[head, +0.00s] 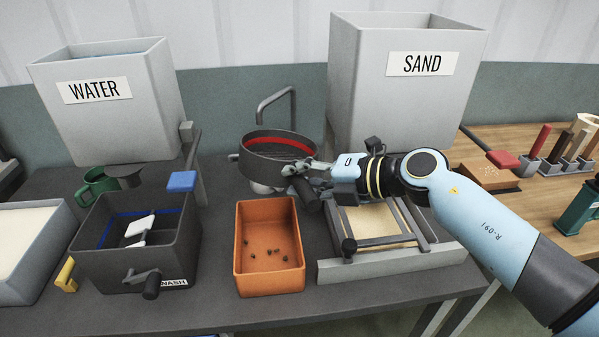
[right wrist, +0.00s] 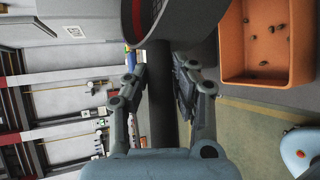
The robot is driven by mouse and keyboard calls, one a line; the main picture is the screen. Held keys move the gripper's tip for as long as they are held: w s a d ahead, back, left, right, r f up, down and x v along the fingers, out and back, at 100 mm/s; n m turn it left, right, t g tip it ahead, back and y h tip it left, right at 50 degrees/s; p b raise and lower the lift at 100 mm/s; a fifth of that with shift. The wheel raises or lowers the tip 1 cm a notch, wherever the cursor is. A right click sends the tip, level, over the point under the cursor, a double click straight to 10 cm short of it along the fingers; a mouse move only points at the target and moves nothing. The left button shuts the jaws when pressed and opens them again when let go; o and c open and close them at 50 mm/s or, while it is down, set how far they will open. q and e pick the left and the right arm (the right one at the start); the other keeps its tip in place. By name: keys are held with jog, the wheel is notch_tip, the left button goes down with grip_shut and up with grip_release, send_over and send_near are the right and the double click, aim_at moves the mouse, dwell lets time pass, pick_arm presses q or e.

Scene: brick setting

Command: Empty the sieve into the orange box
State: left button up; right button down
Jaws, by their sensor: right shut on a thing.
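The sieve (head: 254,162) is a round dark grey pan with a red band inside, roughly level behind the orange box. Its underside shows in the right wrist view (right wrist: 190,18). My right gripper (head: 302,172) is shut on the sieve's dark handle (head: 308,196); in the right wrist view the handle runs between both fingers (right wrist: 162,85). I cannot tell what lies on the mesh. The orange box (head: 270,284) stands in front of the sieve, with several small dark lumps on its floor; it also shows in the right wrist view (right wrist: 265,75). My left gripper is out of view.
A dark wash box (head: 185,255) with a crank stands left of the orange box. A wooden-floored frame (head: 375,265) stands right of it, under my right arm. Grey WATER (head: 110,120) and SAND (head: 400,105) bins stand behind. A tap (head: 275,97) rises behind the sieve.

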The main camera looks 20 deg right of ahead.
jog(key=shift+w+r, duration=0.1)
jog(key=shift+r+n+h, duration=0.7)
jog(key=shift+r+n, duration=0.1)
jog(key=shift+r, duration=0.2)
